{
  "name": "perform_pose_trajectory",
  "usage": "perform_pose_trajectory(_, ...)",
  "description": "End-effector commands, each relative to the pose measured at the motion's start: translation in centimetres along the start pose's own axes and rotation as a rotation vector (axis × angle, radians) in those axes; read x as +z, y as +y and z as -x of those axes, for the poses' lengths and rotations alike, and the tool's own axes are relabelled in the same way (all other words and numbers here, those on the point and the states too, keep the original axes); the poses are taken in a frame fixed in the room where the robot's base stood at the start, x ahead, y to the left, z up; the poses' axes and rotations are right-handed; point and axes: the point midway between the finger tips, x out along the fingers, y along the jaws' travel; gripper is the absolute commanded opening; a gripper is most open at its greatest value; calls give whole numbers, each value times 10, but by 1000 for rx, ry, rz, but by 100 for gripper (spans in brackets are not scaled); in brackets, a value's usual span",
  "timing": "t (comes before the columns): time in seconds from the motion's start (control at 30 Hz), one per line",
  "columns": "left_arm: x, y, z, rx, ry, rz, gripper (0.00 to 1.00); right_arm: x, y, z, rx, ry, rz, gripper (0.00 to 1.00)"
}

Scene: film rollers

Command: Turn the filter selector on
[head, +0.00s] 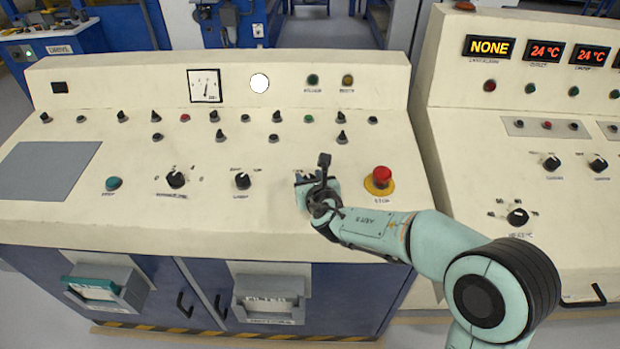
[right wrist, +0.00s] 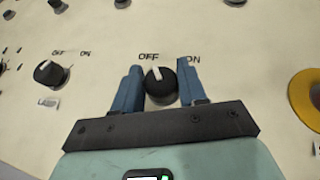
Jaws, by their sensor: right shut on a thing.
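A black selector knob (right wrist: 160,86) with a white pointer line sits on the cream panel, with OFF and ON printed above it. Its pointer leans slightly left, toward OFF. My right gripper (right wrist: 157,80) is shut on this knob, one blue finger on each side. In the head view my right gripper (head: 316,188) reaches down onto the panel and hides the knob. The knob's own name label is hidden. My left gripper is not in view.
A red stop button (head: 382,175) on a yellow ring stands close right of my right gripper. Another OFF/ON knob (head: 242,181) is to its left, also in the right wrist view (right wrist: 48,73). Small knobs line the panel behind. A second console (head: 460,130) stands right.

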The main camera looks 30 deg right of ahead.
Motion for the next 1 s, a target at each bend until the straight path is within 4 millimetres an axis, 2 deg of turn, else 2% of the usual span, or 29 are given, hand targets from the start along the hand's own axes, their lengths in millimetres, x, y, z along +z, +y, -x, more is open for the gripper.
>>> perform_pose_trajectory(0.27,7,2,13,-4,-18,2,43,2,2,1,-133,2,-69,10)
perform_pose_trajectory(0.67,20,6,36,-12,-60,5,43,3,4,0,-462,0,-242,10)
perform_pose_trajectory(1.0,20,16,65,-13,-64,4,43,5,4,-1,-719,-2,-380,10)
